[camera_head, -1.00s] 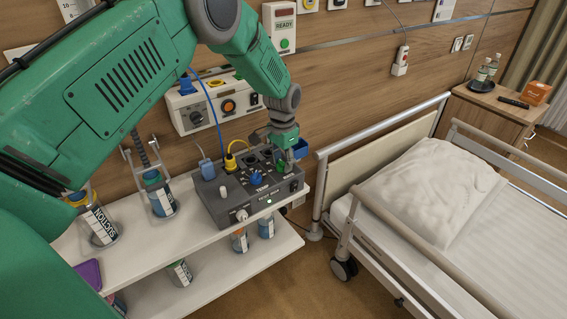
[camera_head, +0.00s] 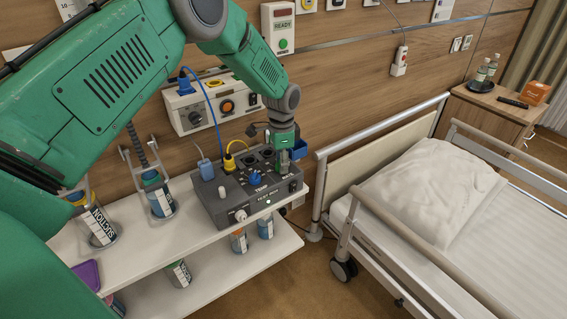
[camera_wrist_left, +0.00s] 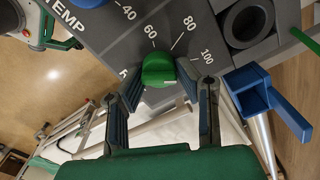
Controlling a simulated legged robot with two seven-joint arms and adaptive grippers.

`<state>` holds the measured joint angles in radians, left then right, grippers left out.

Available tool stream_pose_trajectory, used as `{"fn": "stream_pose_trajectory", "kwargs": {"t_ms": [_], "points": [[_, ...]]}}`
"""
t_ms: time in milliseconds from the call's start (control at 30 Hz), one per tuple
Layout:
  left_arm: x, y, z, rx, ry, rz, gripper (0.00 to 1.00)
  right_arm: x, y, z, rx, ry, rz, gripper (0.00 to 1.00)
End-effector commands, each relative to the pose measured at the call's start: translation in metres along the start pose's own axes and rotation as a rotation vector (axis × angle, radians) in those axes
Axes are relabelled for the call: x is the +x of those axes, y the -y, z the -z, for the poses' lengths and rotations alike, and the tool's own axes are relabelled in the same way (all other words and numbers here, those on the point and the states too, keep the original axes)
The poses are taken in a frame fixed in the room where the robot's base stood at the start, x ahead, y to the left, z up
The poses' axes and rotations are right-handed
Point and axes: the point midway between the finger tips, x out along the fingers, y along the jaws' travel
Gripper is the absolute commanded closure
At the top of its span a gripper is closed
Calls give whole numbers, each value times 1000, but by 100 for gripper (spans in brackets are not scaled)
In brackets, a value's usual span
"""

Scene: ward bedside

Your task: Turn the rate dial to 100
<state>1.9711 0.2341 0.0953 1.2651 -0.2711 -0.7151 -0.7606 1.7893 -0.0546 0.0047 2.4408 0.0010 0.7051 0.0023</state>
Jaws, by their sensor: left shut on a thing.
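The rate dial is a green knob (camera_wrist_left: 158,70) on a dark grey console (camera_head: 216,205). My left gripper (camera_wrist_left: 161,84) is shut on this knob, with one finger on each side. I cannot tell which number the knob points at. In the head view the left gripper (camera_head: 283,166) is at the console's right end and hides the knob.
A blue TEMP knob (camera_head: 255,177) is left of the gripper. A yellow plug (camera_head: 229,162) and a blue holder (camera_head: 298,152) are close by. The console stands on a white shelf (camera_head: 155,246). A bed (camera_head: 440,210) is at the right.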

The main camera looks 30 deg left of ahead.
Motion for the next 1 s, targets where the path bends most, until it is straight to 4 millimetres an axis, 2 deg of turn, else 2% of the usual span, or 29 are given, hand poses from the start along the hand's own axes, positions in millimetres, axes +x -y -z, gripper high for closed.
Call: {"fn": "stream_pose_trajectory", "kwargs": {"t_ms": [33, 267, 300, 333, 367, 733, 867, 1000], "points": [[4, -2, -6, -1, 14, -9, 100, 0, 0, 0, 0, 0, 0, 47], [4, -2, -6, -2, 15, -9, 100, 0, 0, 0, 0, 0, 0, 47], [4, -2, -6, -2, 15, -8, 64, 0, 0, 0, 0, 0, 0, 47], [4, -2, -6, -2, 15, -8, 54, 0, 0, 0, 0, 0, 0, 47], [3, -2, -6, -2, 14, -8, 51, 0, 0, 0, 0, 0, 0, 47], [-4, 1, -1, -2, 4, -1, 51, -1, 0, -3, 0, -3, 0, 47], [-22, 1, -1, -2, 2, 1, 51, -1, 0, -3, 0, -3, 0, 47], [-52, 1, -2, -3, 2, 1, 51, -1, 0, -3, 0, -4, 0, 47]]}}
